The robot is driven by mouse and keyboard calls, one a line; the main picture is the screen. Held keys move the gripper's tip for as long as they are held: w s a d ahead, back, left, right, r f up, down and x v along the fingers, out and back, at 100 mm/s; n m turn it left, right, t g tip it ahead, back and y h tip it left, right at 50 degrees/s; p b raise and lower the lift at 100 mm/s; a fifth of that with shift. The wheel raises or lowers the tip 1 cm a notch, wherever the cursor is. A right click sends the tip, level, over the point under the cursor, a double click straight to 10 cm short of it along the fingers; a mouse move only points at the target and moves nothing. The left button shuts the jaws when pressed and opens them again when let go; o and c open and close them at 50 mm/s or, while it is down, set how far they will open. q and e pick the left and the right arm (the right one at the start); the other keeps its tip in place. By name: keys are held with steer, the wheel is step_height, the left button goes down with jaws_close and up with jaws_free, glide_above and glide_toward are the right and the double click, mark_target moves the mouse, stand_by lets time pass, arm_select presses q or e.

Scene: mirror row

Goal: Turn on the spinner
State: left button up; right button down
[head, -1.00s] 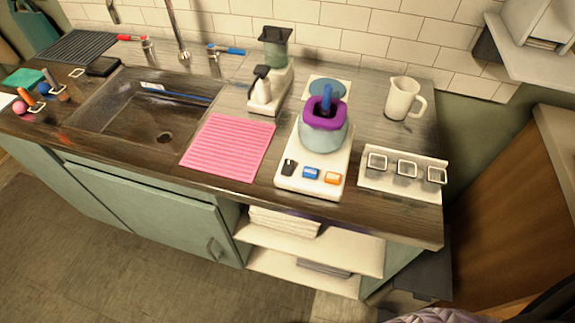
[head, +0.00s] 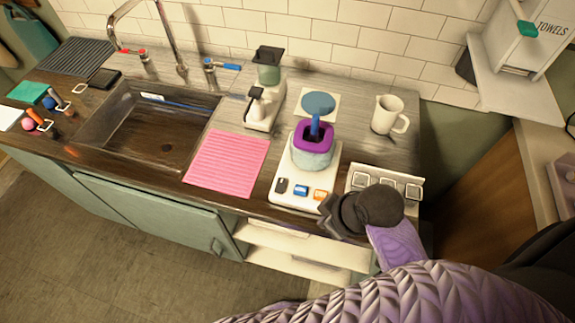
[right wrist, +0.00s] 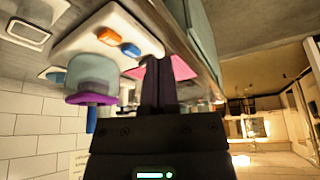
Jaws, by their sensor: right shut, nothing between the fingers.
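The spinner is a white base (head: 284,198) with a grey bowl (head: 310,158), a purple ring (head: 313,137) and a blue upright handle (head: 315,126). Its front has a black switch (head: 281,185), a blue button (head: 301,190) and an orange button (head: 320,194). My right gripper (head: 327,213) is shut and empty, close to the base's front right corner near the orange button. In the right wrist view the shut fingers (right wrist: 159,75) appear beside the base (right wrist: 75,42), with the orange (right wrist: 109,36) and blue (right wrist: 131,50) buttons visible. Contact cannot be told. My left gripper is out of view.
A panel with square switches (head: 359,181) lies right of the spinner, partly behind my right arm. A white pitcher (head: 386,115) stands behind it.

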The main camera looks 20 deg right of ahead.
steer(key=w+d+r+n+t+y, duration=0.2)
steer(key=w+r+n+y, duration=0.2)
steer(key=w, duration=0.5)
steer(key=shift+w+r+n+t, duration=0.15)
steer(key=shift+w+n+t, duration=0.2)
steer(key=shift+n, duration=0.65)
steer(key=b, duration=0.3)
glide_above(285, 184)
step_height(285, 184, down, 7)
steer(key=shift+f, duration=0.2)
steer(key=shift+w+d+f+b, duration=0.1)
steer(key=shift+d+f+b, duration=0.1)
steer(key=shift+f, duration=0.45)
steer(key=shift+w+d+f+b, duration=0.1)
steer(key=shift+f+b, duration=0.1)
steer(key=shift+f, duration=0.4)
steer(key=shift+w+f, duration=0.1)
steer(key=shift+f, duration=0.45)
